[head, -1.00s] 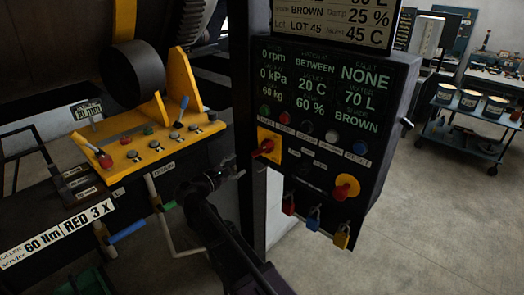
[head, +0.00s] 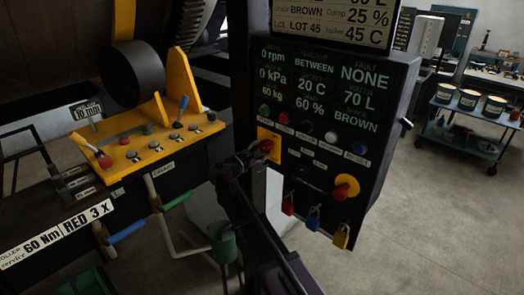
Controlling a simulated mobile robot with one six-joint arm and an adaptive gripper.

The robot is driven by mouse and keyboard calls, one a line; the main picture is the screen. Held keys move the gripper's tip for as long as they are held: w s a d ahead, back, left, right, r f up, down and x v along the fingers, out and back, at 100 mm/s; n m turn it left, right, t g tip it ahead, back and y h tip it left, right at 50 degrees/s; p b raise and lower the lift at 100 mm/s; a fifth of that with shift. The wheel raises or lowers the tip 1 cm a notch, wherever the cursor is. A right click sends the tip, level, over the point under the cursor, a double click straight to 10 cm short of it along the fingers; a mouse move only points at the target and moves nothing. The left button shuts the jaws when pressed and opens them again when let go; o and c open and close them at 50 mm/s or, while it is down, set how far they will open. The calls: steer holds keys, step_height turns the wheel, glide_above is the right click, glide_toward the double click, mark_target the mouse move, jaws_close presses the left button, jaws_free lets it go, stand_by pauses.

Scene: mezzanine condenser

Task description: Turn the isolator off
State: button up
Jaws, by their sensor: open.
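The likely isolator is a red handle (head: 266,146) on a yellow plate (head: 276,135), at the lower left of the dark control panel in the head view. The handle looks close to level, but its exact angle is partly hidden by my gripper. My gripper (head: 257,155) is open, just left of the handle and overlapping it in the picture. I cannot tell whether the fingers touch it or straddle it. A second red knob (head: 345,188) on a yellow backing is at the panel's lower right.
A yellow console (head: 150,145) with levers is at left. Open floor (head: 430,215) lies right, before a cart with tins (head: 470,130).

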steer(key=shift+w, duration=0.1)
jaws_close()
steer(key=shift+d, duration=0.15)
